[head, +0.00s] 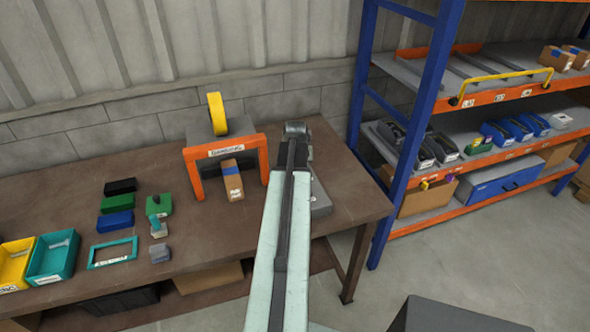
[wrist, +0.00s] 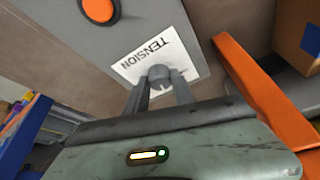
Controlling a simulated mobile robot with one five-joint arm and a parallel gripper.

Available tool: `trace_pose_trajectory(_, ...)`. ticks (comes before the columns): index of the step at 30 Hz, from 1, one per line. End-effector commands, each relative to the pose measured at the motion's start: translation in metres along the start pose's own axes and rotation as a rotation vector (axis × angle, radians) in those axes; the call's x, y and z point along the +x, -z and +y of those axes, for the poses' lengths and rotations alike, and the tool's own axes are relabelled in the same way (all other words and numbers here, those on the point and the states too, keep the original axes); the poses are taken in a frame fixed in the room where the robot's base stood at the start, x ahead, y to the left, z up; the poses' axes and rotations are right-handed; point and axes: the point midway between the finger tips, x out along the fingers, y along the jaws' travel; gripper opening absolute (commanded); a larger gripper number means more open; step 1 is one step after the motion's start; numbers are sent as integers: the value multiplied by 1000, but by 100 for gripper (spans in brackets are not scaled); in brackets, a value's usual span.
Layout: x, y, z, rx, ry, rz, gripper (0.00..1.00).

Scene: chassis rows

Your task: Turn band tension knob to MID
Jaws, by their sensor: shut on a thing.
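The tension knob (wrist: 160,72) is a small grey knob on a white label reading TENSION (wrist: 140,55), on a grey panel (wrist: 175,30) in the wrist view. My gripper (wrist: 162,88) is shut on the knob, with a finger on each side of it. In the head view my arm reaches over the bench to the grey unit (head: 320,200), and it hides the knob and most of the panel. No MID mark can be read, and the knob's setting cannot be told.
An orange button (wrist: 98,8) sits on the same panel. An orange-framed stand (head: 195,175) with a yellow roll (head: 217,113) and a cardboard box (head: 232,182) stands close left of my arm. A blue-post shelf (head: 425,90) is at right. Bins and blocks lie at left.

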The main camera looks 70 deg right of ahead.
Motion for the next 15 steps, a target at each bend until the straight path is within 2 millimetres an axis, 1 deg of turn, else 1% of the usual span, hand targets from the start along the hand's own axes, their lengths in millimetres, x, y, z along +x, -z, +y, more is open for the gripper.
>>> trace_pose_trajectory(7,0,1,3,-98,37,1,0)
trace_pose_trajectory(15,0,1,3,-137,53,1,0)
